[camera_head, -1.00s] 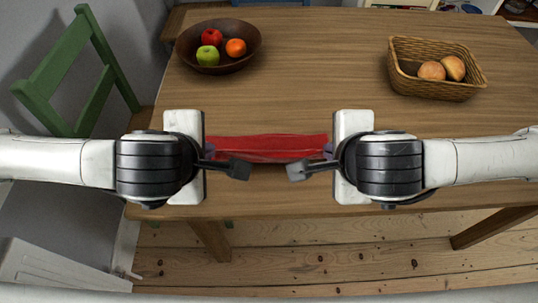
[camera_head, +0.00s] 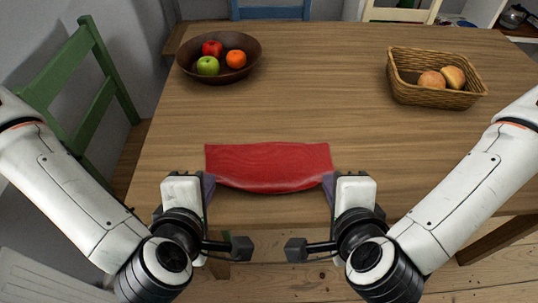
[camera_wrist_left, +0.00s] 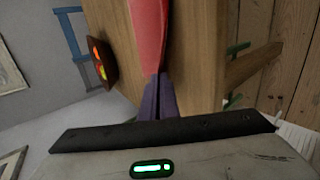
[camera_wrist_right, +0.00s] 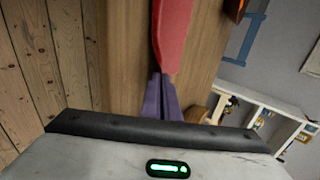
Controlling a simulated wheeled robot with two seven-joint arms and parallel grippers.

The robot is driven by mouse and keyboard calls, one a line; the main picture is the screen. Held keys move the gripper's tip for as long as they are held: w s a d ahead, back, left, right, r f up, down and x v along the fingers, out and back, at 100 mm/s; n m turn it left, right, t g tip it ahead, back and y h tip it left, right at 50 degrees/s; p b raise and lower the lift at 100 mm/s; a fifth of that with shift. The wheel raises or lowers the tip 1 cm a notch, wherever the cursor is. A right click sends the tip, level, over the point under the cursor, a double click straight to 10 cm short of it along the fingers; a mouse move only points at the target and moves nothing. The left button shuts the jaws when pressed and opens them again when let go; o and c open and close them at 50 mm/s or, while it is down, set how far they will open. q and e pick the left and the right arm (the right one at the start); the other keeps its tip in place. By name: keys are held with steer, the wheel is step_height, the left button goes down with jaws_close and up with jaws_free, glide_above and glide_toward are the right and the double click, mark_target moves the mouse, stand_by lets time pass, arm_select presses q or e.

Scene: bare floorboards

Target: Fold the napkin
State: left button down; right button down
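The red napkin (camera_head: 268,166) lies near the table's front edge in the head view. Its far edge rests on the table, and its near edge bows down between my grippers. My left gripper (camera_head: 209,187) is at its near left corner, and my right gripper (camera_head: 328,187) is at its near right corner. In the left wrist view the purple fingers (camera_wrist_left: 158,98) are together on the napkin (camera_wrist_left: 150,35). In the right wrist view the fingers (camera_wrist_right: 162,97) are likewise together on the napkin (camera_wrist_right: 172,38).
A brown bowl (camera_head: 218,75) with apples and an orange stands at the back left of the wooden table (camera_head: 320,95). A wicker basket (camera_head: 437,97) with bread rolls stands at the right. A green chair (camera_head: 80,90) stands at the left.

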arm_select(q)
steer(key=shift+a, duration=0.15)
arm_select(e)
steer(key=shift+d, duration=0.15)
arm_select(q)
steer(key=c, duration=2.5)
jaws_free()
arm_select(e)
steer(key=c, duration=2.5)
jaws_free()
arm_select(q)
steer(key=o, duration=0.8)
arm_select(e)
steer(key=o, duration=0.8)
